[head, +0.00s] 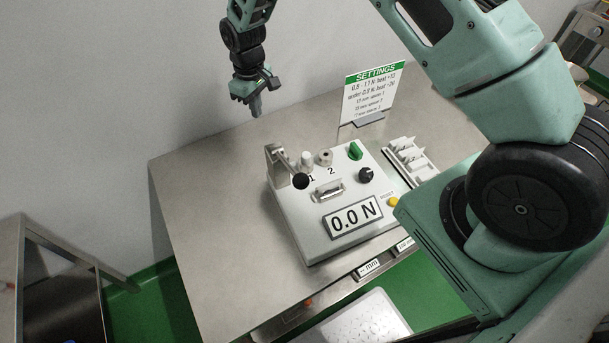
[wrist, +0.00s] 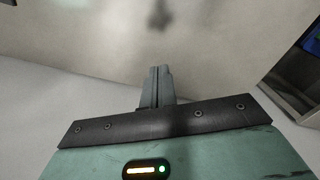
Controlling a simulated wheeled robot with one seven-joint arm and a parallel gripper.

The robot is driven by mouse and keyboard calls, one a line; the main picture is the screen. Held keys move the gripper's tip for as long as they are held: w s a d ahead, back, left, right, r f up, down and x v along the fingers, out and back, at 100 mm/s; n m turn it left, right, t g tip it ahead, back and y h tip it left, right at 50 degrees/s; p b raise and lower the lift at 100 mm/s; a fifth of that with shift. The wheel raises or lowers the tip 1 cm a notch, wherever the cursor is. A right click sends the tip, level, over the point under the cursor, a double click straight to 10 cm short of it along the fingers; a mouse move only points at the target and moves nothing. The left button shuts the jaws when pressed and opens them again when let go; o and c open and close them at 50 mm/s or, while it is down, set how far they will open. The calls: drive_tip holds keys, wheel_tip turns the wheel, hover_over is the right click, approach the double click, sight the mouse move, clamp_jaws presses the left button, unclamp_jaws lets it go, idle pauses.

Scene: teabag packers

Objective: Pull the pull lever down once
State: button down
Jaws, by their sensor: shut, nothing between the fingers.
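The pull lever (head: 289,168) is on the left side of the white tester box (head: 310,239). It has a grey upright bracket and a dark arm ending in a black ball knob (head: 300,181). My gripper (head: 256,112) hangs above and behind the lever in the head view, up and to the left of it, apart from it. Its fingers are shut and empty; they also show shut in the wrist view (wrist: 161,70).
The box also carries a black dial (head: 365,174), a green switch (head: 355,151) and a yellow button (head: 393,202). A settings sign (head: 372,95) stands behind, a white rack (head: 408,158) to the right. The steel table (head: 205,235) is bare at left.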

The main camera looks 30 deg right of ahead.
wheel_tip(320, 180, up, 8)
drive_tip(key=p, duration=0.4)
idle(0.3)
idle(0.5)
drive_tip(key=s+a+r+y+b, duration=0.15)
drive_tip(key=s+a+r, duration=0.25)
drive_tip(key=s, duration=0.4)
drive_tip(key=s+a+r+b, duration=0.3)
drive_tip(key=s+a+r, duration=0.2)
drive_tip(key=s, duration=0.4)
drive_tip(key=s+d+n+b, duration=0.1)
drive_tip(key=s+b, duration=0.1)
drive_tip(key=s, duration=0.8)
drive_tip(key=s+d+b, duration=0.1)
drive_tip(key=s, duration=0.9)
drive_tip(key=shift+d+n+h+b, duration=0.35)
drive_tip(key=shift+n+h+b, duration=0.05)
drive_tip(key=shift+h, duration=0.05)
drive_tip(key=shift+r, duration=0.15)
